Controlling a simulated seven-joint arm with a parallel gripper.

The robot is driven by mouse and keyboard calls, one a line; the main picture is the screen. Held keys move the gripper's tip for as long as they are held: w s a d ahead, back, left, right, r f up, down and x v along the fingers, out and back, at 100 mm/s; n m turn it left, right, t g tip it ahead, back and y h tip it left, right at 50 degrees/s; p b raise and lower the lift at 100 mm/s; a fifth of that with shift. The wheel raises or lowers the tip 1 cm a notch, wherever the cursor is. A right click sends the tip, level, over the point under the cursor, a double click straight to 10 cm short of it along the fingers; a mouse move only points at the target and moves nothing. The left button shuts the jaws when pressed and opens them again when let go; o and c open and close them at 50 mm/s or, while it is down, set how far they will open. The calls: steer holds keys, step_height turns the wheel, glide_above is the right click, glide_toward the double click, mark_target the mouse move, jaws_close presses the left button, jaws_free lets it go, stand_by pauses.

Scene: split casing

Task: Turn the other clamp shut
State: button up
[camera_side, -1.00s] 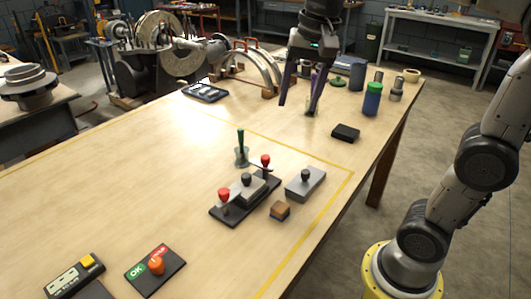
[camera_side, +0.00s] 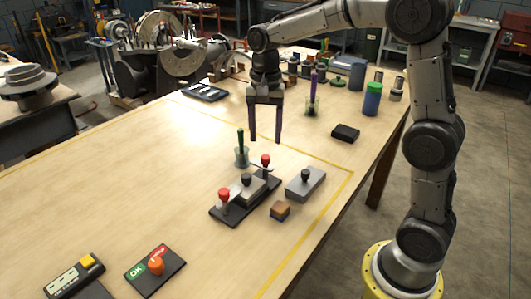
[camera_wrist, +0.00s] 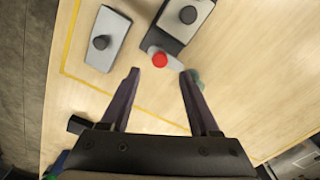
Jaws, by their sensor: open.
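A dark fixture base (camera_side: 232,214) on the table holds a grey casing (camera_side: 258,189) with a black knob; both also show in the wrist view. The near clamp (camera_side: 223,195) has a red knob, and its arm appears to point toward the casing. The far clamp (camera_side: 265,160) has a red knob; in the wrist view its knob (camera_wrist: 159,60) sits on a grey arm lying across the base's end, seemingly beside the casing. My gripper (camera_side: 265,139) is open and empty, fingers pointing down, above and beyond the far clamp. In the wrist view the fingertips (camera_wrist: 160,74) flank that knob's near side.
A black box (camera_side: 345,133) lies farther right.

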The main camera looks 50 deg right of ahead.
mark_target(265, 156)
step_height(265, 156, down, 6)
steer(key=shift+f, duration=0.15)
stand_by(0.3)
jaws_close()
